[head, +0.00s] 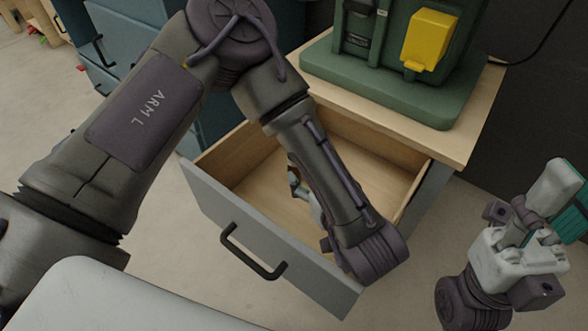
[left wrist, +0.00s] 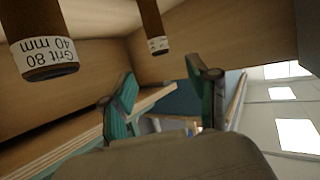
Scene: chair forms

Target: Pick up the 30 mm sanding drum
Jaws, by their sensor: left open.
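In the left wrist view a brown sanding drum (left wrist: 45,25) at the upper left has a white band reading "Grit 80 40 mm", upside down. A narrower-looking brown drum (left wrist: 150,22) shows at the top centre; its white label is too small to read. I cannot confirm which drum is 30 mm. My left gripper (left wrist: 162,82) is open and empty, its green-padded fingers apart below the narrower drum. In the head view my left arm reaches into the open drawer (head: 236,172) and hides most of that gripper; no drum shows there. My right gripper (head: 560,205) is at the right, outside the drawer.
The drawer has a grey front with a black handle (head: 252,254) and wooden walls close around my left gripper. A green machine with a yellow part (head: 428,40) stands on the wooden top (head: 478,108) above. Bare floor lies between drawer and right arm.

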